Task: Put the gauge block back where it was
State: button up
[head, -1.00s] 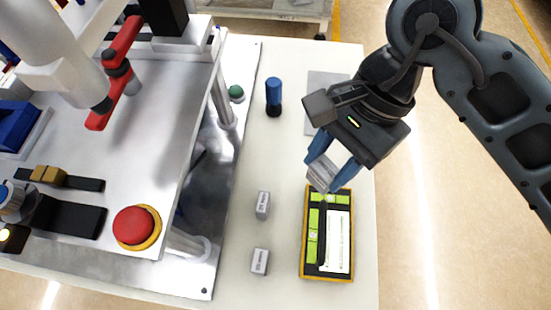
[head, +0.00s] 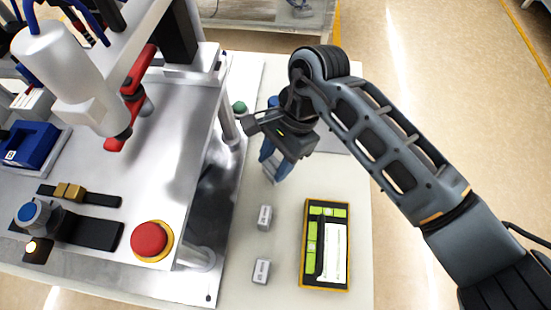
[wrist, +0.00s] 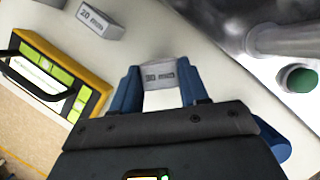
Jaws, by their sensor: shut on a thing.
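My gripper (head: 272,168) has its blue fingers shut on a pale grey gauge block (wrist: 160,75) with a dark mm marking, whose first digit is hard to read. In the head view the block is mostly hidden by the fingers, low over the pale table; I cannot tell whether it touches. Two similar blocks stand on the table nearer the front, one (head: 265,217) just below my gripper and one (head: 261,270) further down. One block marked 20 mm (wrist: 93,22) shows in the wrist view.
A yellow-edged black case (head: 346,282) with green inserts lies right of the blocks. A metal machine plate (head: 212,180) with posts and a red button (head: 149,240) borders the left. A blue cylinder (head: 273,101) and green button (head: 239,107) are behind. The table between is clear.

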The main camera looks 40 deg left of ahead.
jog(key=shift+f, duration=0.6)
jog(key=shift+f, duration=0.15)
jog(key=o, duration=1.2)
jog(key=shift+c, duration=0.2)
jog(key=shift+r, duration=0.25)
jog(key=b+v, duration=0.2)
jog(key=v, duration=0.9)
jog(key=shift+w+r+b, duration=0.3)
jog(key=shift+r+b, duration=0.05)
jog(key=shift+d, duration=0.1)
